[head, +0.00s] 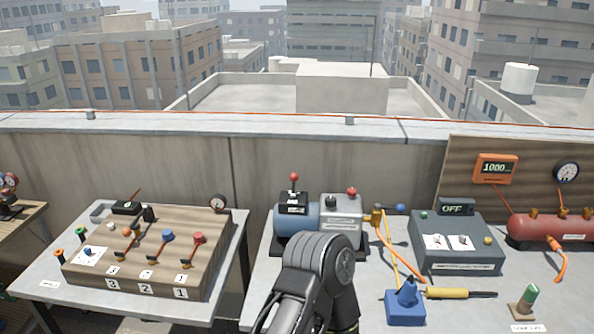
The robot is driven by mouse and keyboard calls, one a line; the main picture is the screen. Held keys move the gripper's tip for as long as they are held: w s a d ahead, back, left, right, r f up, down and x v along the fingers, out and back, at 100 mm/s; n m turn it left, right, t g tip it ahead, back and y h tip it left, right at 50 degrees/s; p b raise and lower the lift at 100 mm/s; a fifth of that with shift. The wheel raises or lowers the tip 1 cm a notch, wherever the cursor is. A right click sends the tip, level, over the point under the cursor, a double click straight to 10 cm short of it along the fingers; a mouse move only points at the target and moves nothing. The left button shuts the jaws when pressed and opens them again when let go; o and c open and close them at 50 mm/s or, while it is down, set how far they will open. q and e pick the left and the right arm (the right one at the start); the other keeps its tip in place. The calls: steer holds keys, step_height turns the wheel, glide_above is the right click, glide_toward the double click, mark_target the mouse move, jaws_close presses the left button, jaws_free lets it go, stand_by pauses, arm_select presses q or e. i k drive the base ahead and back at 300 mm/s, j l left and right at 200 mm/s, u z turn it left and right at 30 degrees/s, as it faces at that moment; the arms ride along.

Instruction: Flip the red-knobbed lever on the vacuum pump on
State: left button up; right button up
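The vacuum pump (343,222) stands on the right-hand table, with a blue motor body at its left and a grey block at its right. A black switch box (293,204) sits on top of the blue part. A lever with a red knob (294,177) stands up from this box, roughly upright. Neither gripper's fingers can be seen.
A wooden board (130,275) with numbered coloured valves is on the left table. A concrete parapet (150,170) runs behind.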

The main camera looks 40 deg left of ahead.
mark_target(295, 177)
steer(key=u, duration=1.45)
